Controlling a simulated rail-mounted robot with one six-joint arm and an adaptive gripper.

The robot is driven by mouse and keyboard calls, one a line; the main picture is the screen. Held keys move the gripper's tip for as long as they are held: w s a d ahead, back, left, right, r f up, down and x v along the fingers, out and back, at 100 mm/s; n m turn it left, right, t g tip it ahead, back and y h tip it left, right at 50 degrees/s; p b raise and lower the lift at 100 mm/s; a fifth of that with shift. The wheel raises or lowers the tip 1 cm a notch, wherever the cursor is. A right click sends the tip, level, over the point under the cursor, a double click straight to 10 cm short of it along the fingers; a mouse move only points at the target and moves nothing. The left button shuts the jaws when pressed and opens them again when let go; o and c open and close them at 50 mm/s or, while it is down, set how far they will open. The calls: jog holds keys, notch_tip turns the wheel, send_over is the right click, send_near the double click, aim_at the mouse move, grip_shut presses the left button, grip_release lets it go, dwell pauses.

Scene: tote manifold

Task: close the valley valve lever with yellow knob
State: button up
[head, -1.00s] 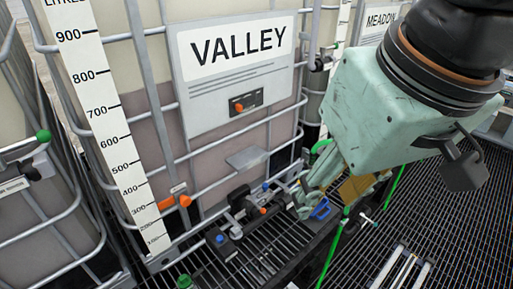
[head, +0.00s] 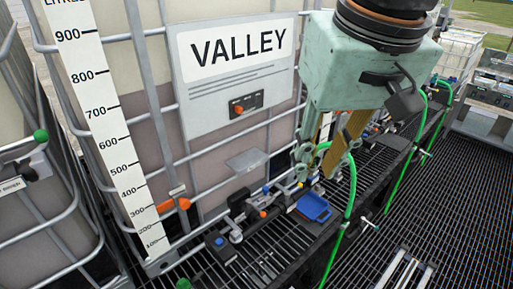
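The tote with the VALLEY sign (head: 238,48) stands in the middle of the head view. At its foot is a row of dark and grey valve fittings (head: 238,203) with blue and orange knobs. My gripper (head: 316,174) points down just right of these fittings, in front of the tote's lower right corner. Its fingers look apart, with a gap between them and nothing seen held. Whether the tips touch a fitting is unclear.
A blue tray-like part (head: 314,207) lies below my gripper. A green hose (head: 349,195) runs down close to its right. An orange knob (head: 184,203) sits on the tote's lower frame. The dark grating (head: 420,220) is mostly clear at right.

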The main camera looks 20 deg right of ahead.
jog(key=w+d+f+m+g+b, duration=0.1)
jog(key=w+d+m, duration=0.1)
jog(key=w, duration=0.5)
jog(key=w+d+f+m+b, duration=0.1)
jog(key=w+d, duration=0.1)
jog(key=w, duration=0.6)
jog(key=m+g+b, duration=0.4)
jog(key=m+b, duration=0.3)
jog(key=m, duration=0.2)
send_over(294, 190)
jog(key=w, duration=0.4)
notch_tip(294, 190, down, 39)
jog(key=shift+w+d+h, duration=0.2)
jog(key=shift+d+h, duration=0.1)
jog(key=shift+h, duration=0.1)
jog(key=shift+f, duration=0.15)
jog(key=shift+s+d+f, duration=0.2)
jog(key=shift+s+f, duration=0.2)
jog(key=shift+f, duration=1.85)
jog(key=shift+s+d+f, duration=0.2)
jog(key=shift+s+f, duration=0.25)
jog(key=shift+f, duration=1.75)
jog(key=shift+s+d+f, duration=0.2)
jog(key=shift+s+f, duration=0.2)
jog(key=shift+f, duration=1.85)
jog(key=shift+c, duration=0.2)
grip_shut()
